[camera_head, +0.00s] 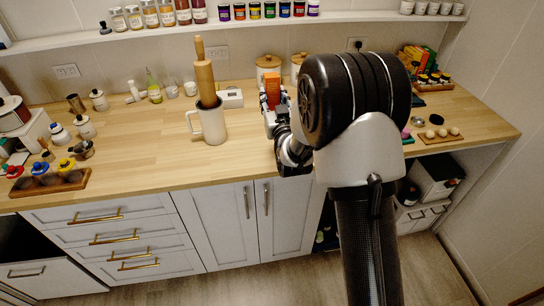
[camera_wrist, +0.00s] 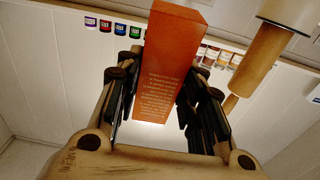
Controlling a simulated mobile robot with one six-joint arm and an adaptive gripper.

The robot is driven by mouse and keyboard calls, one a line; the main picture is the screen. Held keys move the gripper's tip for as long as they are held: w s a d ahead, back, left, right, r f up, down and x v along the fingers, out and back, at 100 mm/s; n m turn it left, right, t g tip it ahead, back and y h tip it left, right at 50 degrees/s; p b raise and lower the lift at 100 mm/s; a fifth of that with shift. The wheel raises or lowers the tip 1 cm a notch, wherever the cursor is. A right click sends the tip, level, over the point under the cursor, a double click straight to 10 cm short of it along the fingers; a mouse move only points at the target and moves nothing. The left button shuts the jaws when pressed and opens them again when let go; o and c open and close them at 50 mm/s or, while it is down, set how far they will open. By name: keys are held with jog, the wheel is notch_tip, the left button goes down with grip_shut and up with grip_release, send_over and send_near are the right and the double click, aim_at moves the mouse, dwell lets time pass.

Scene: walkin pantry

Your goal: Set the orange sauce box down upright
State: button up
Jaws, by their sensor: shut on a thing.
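The orange sauce box (camera_head: 272,90) is a tall narrow carton. My gripper (camera_head: 270,115) is shut on it and holds it above the wooden counter (camera_head: 150,150), just right of the pitcher with the rolling pin. In the head view the box looks roughly upright; my arm and gripper hide its lower part. In the wrist view the box (camera_wrist: 168,70) stands between the two fingers (camera_wrist: 160,105), with small printed text on its facing side. I cannot tell how far its base is from the counter.
A white pitcher (camera_head: 212,125) holding a rolling pin (camera_head: 204,75) stands close left of my gripper. Lidded canisters (camera_head: 268,65) and a white box (camera_head: 230,98) stand behind. The counter front left of the pitcher is clear.

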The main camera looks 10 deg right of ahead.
jog(key=shift+w+r+t, duration=0.1)
jog(key=shift+r+t, duration=0.3)
jog(key=shift+r, duration=0.25)
jog(key=shift+f+b, duration=0.1)
jog(key=shift+b, duration=0.2)
notch_tip(320, 180, down, 19)
jog(key=b, duration=0.5)
jog(key=shift+b, duration=0.3)
jog(key=o, duration=1.1)
